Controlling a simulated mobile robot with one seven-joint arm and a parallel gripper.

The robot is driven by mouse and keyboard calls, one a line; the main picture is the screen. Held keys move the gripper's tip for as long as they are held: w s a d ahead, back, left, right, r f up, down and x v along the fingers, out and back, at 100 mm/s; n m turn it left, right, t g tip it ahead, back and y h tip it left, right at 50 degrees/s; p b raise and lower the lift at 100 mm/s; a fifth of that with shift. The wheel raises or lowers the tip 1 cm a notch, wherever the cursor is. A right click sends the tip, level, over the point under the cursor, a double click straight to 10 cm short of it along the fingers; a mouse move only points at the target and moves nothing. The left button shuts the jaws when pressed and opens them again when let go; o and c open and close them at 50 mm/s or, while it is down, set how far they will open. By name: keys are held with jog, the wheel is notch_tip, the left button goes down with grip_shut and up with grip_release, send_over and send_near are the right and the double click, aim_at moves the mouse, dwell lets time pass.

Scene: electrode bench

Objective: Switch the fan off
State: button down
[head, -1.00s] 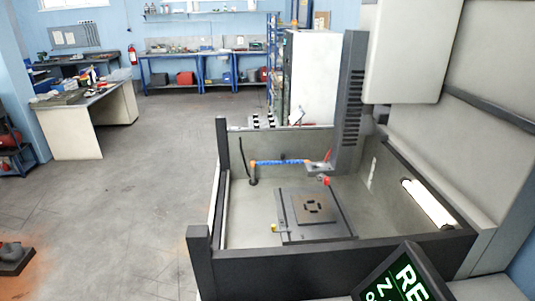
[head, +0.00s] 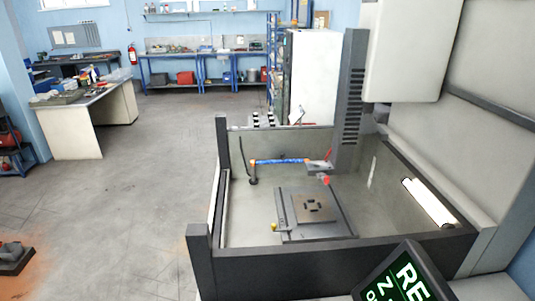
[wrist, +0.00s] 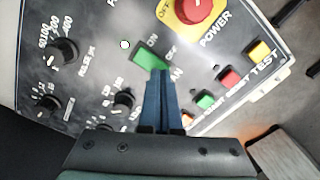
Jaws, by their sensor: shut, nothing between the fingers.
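In the wrist view, a green rocker switch (wrist: 149,57) sits on the dark control panel (wrist: 100,25). "ON" is printed at its upper end and "OFF" to its right, with lettering ending in "AN" partly hidden below. My gripper (wrist: 164,73) is shut and empty, its blue fingers together. The tips overlap the lower right edge of the switch; I cannot tell whether they touch it. A small lit white lamp (wrist: 124,44) is left of the switch. My gripper is not in the head view.
A red power knob (wrist: 195,10) on a yellow plate is above right. Red (wrist: 229,77), green (wrist: 204,99) and yellow (wrist: 258,51) buttons lie to the right. Black knobs (wrist: 63,51) are at left, another (wrist: 123,99) close to my fingers.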

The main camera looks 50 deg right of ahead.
jog(key=shift+f+b, duration=0.3)
jog(key=shift+f, duration=0.25)
notch_tip(320, 180, up, 7)
jog(key=p, duration=0.7)
jog(key=shift+r, duration=0.1)
dwell(0.3)
dwell(0.5)
